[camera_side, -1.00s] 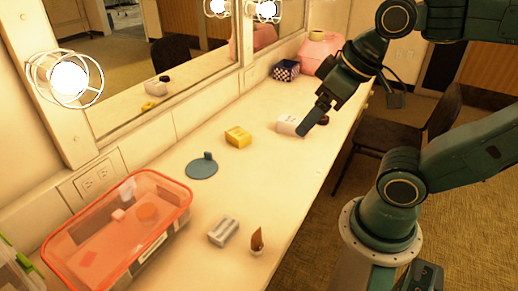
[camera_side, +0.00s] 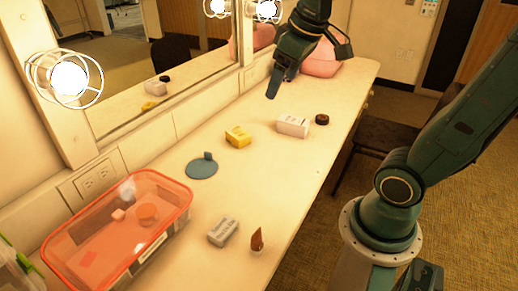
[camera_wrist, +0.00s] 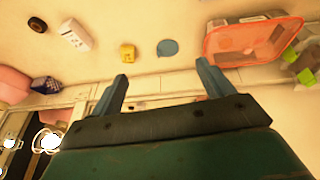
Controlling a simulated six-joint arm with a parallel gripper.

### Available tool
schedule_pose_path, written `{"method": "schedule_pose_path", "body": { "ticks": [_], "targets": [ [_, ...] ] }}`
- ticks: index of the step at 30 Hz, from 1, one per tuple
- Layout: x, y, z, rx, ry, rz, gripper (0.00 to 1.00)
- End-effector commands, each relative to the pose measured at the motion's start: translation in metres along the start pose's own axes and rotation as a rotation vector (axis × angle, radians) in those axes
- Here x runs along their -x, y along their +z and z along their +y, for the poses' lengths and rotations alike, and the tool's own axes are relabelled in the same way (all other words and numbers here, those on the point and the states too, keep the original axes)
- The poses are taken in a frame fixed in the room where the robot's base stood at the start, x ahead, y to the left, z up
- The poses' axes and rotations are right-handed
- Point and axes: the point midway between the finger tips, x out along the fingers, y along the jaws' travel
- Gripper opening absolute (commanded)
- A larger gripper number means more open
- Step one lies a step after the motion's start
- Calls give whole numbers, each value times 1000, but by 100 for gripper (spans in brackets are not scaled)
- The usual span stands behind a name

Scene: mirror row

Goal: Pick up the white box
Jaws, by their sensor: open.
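The white box (camera_side: 293,126) lies on the counter, right of the yellow box, with printed marks on its side. It also shows at the upper left of the wrist view (camera_wrist: 75,35). My gripper (camera_side: 272,92) is above the counter near the mirror side, behind and to the left of the white box, and apart from it. In the wrist view my gripper (camera_wrist: 160,85) has its two fingers wide apart with nothing between them.
A dark round item (camera_side: 322,119) sits right beside the white box. A yellow box (camera_side: 238,137), a blue disc (camera_side: 202,168), a grey box (camera_side: 223,231) and a brown pointed item (camera_side: 257,240) lie nearer. A red-lidded container (camera_side: 120,225) stands front left. A pink object (camera_side: 322,60) is at the back.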

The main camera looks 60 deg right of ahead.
Motion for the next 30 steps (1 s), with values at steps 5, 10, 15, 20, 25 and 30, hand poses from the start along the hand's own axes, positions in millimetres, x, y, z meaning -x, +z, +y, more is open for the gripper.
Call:
{"method": "schedule_pose_path", "body": {
  "ticks": [5, 10, 15, 20, 25, 30],
  "targets": [
    [-16, -31, 31, 6, 14, -52, 80],
    [-35, -55, 64, 17, 20, -95, 80],
    [-59, -74, 99, 26, 21, -138, 80],
    [-84, -86, 136, 33, 17, -178, 80],
    [-115, -92, 177, 41, 9, -218, 80],
    [-148, -91, 220, 47, -6, -257, 80]
  ]
}}
